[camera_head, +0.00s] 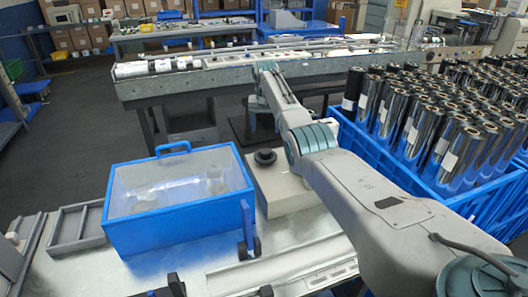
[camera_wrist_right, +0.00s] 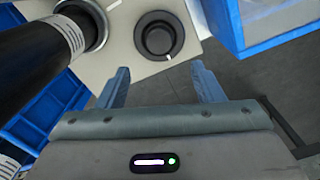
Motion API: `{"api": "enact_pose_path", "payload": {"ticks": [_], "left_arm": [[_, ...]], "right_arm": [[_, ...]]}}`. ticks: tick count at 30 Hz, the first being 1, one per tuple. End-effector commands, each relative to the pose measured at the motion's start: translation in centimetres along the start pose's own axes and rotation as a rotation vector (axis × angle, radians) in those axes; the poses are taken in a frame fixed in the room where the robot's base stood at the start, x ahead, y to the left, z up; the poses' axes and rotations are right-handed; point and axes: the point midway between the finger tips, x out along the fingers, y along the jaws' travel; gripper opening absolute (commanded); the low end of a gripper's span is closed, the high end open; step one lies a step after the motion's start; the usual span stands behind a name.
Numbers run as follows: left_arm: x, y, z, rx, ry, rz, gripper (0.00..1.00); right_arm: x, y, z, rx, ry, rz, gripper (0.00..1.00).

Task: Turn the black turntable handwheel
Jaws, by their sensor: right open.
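The black turntable handwheel (camera_head: 265,156) is a round knob on top of a light grey-white machine housing (camera_head: 284,194), right of the blue-framed box. In the head view my right arm reaches over the housing, and the gripper (camera_head: 261,112) hangs beyond the handwheel. My left gripper is not in view.
A blue-framed clear box (camera_head: 180,234) stands left of the housing. A blue crate (camera_head: 380,158) of several dark film rolls is at the right. A black roll (camera_wrist_right: 40,62) is close to the gripper's left in the wrist view. A long grey conveyor (camera_head: 220,82) lies behind.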

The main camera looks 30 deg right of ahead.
Motion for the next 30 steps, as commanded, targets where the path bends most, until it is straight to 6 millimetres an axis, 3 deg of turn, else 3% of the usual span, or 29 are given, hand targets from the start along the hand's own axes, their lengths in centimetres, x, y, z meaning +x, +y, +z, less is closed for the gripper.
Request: {"api": "enact_pose_path", "payload": {"ticks": [6,15,21,29,30], "left_arm": [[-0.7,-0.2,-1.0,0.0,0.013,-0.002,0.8],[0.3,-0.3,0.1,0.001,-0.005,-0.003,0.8],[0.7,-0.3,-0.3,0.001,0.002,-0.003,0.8],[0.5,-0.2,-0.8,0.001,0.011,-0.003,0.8],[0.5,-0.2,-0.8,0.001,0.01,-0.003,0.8]], "right_arm": [[3.4,0.0,0.1,0.0,-0.004,0.001,0.61],[8.9,0.0,0.0,0.0,-0.001,0.0,0.61],[10.1,0.0,0.0,0.0,-0.001,0.0,0.61],[10.2,0.0,0.0,0.0,0.001,0.0,0.61],[10.2,0.0,0.0,0.0,0.001,0.0,0.57]]}}
